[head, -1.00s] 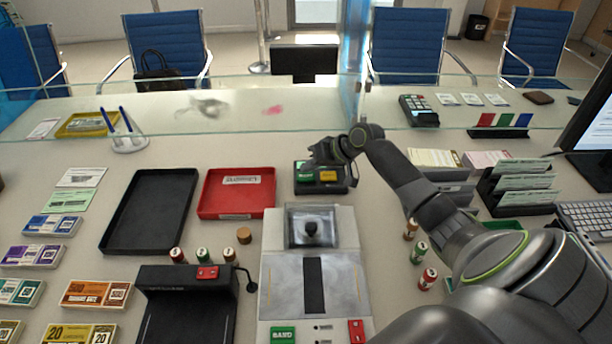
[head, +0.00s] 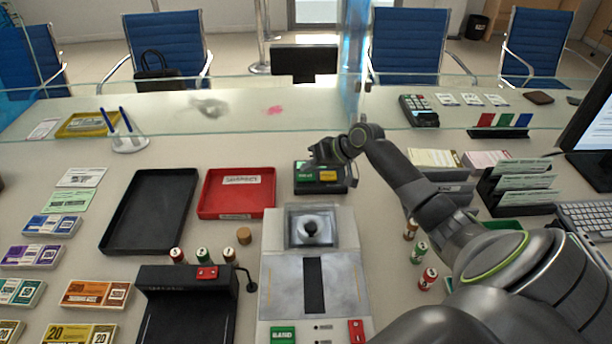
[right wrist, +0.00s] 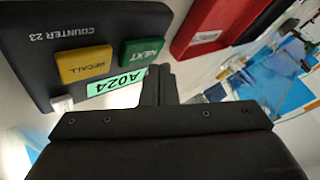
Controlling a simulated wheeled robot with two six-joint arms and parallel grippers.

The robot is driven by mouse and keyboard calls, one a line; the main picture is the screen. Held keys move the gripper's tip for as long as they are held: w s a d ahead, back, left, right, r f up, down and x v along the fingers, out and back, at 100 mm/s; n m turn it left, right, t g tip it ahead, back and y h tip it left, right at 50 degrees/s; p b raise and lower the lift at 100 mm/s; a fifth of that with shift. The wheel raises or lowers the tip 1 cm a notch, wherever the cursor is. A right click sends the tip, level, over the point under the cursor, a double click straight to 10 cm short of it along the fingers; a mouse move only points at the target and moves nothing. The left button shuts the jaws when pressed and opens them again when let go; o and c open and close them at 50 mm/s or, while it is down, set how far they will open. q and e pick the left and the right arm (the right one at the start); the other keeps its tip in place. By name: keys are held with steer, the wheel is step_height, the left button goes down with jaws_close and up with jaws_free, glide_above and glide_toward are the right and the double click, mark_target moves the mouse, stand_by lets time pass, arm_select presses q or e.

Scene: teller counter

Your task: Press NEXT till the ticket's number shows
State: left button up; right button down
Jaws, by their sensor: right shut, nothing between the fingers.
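My right gripper (head: 313,160) is shut and empty, close to the NEXT button. Its fingertips (right wrist: 160,72) show beside that button, and contact cannot be told. My left gripper is out of view.
A red tray (head: 237,204) and a black tray (head: 118,235) lie left of the box. A grey machine (head: 285,275) stands in front of it. A glass screen runs behind. A dark monitor (head: 304,62) beyond it shows no readable number.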

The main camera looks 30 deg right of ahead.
mark_target(310, 177)
steer(key=shift+f, duration=0.2)
steer(key=shift+f, duration=0.25)
steer(key=shift+f, duration=0.45)
stand_by(0.7)
steer(key=shift+r, duration=0.1)
steer(key=shift+r+p, duration=0.8)
steer(key=shift+p, duration=0.05)
step_height(310, 177, up, 5)
steer(key=p, duration=0.5)
steer(key=shift+r, duration=0.1)
stand_by(0.6)
